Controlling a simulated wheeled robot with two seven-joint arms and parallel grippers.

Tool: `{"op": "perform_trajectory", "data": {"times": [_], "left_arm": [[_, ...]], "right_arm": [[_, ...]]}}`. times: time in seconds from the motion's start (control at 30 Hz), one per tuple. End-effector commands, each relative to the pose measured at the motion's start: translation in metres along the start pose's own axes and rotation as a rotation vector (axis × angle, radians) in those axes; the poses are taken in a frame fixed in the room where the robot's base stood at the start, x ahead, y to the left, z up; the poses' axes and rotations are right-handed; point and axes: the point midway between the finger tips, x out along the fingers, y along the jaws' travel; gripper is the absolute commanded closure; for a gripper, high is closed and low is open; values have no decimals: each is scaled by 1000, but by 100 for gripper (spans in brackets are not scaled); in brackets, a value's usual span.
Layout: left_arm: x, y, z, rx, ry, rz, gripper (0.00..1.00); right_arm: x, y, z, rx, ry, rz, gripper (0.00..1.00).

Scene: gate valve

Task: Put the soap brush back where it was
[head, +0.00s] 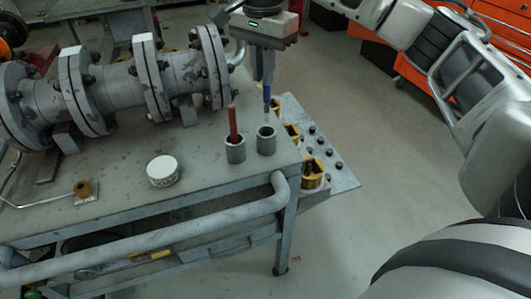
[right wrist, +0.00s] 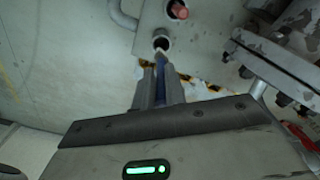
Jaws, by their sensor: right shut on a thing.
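My right gripper (head: 265,83) is shut on the soap brush (head: 267,96), a thin blue-handled brush with a pale lower end, held upright. The brush also shows between the fingers in the right wrist view (right wrist: 160,75). Its lower end is just above or at the mouth of the right grey cup (head: 266,143); I cannot tell whether it is inside the rim. This cup also shows in the right wrist view (right wrist: 161,43). The left grey cup (head: 235,152) beside it holds a red-handled brush (head: 233,122). My left gripper is not in view.
The cups stand near the right end of the grey workbench (head: 120,215). A large flanged valve pipe (head: 110,85) lies along its back. A white-lidded round tin (head: 163,170) and a small brass part (head: 83,188) stand further left. A side shelf (head: 335,172) holds yellow parts.

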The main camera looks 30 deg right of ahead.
Motion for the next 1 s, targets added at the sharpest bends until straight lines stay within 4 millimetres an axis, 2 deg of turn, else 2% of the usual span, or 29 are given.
{"op": "perform_trajectory", "data": {"times": [0.23,0.47,0.67,1.0], "left_arm": [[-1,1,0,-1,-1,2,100],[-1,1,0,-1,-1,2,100],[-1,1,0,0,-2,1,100],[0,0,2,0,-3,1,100]], "right_arm": [[43,1,0,15,-6,5,100],[63,1,-1,14,-4,4,100],[90,1,0,13,-4,4,100],[96,0,0,12,-4,1,100]]}}
